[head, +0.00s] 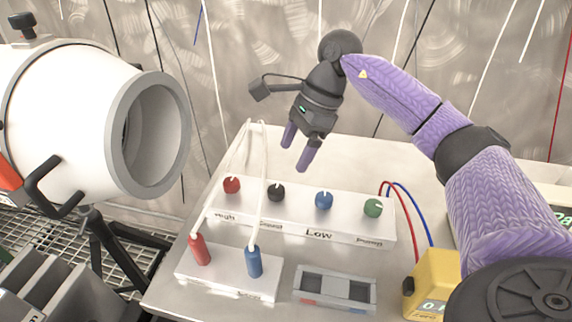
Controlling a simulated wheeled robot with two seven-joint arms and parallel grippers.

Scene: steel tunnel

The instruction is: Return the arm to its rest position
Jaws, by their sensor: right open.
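My right arm comes in from the right, purple with dark joints. Its gripper (297,148) is open and empty, with two purple fingers pointing down and to the left. It hangs above the back of the white panel (290,212), apart from its knobs. The panel carries a red knob (232,185), a black knob (276,192), a blue knob (324,200) and a green knob (373,207). My left gripper does not show.
A white cylinder (70,110) on a stand is at left. A red plug (199,249) and a blue plug (254,261) stand in a white block, with white cables. A grey two-slot tray (335,289) and a yellow meter (434,283) are in front. The table (400,165) is clear at the back.

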